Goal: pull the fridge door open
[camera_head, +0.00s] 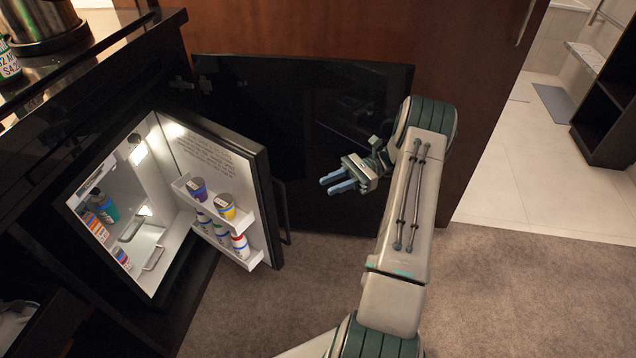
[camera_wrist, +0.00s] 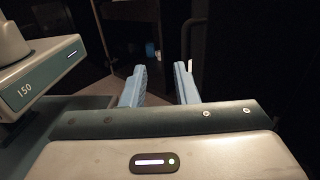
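The fridge (camera_head: 110,222) is at the left in the head view, with its lit interior showing. Its door (camera_head: 262,163) stands wide open, hinged at the far side, with bottles and cans on its inner shelves. The dark bar handle (camera_head: 285,212) is on the door's outer face. My gripper (camera_head: 326,184) is to the right of the door, apart from the handle in the head view. Its blue fingers are spread with nothing visible between them. In the wrist view the open gripper (camera_wrist: 160,88) shows with a dark upright bar beyond its fingers.
A black cabinet panel (camera_head: 330,110) stands behind my gripper against the brown wood wall (camera_head: 300,30). The counter (camera_head: 100,50) is above the fridge. Carpet (camera_head: 260,310) in front is clear. A dark shelf (camera_head: 610,110) stands at the far right.

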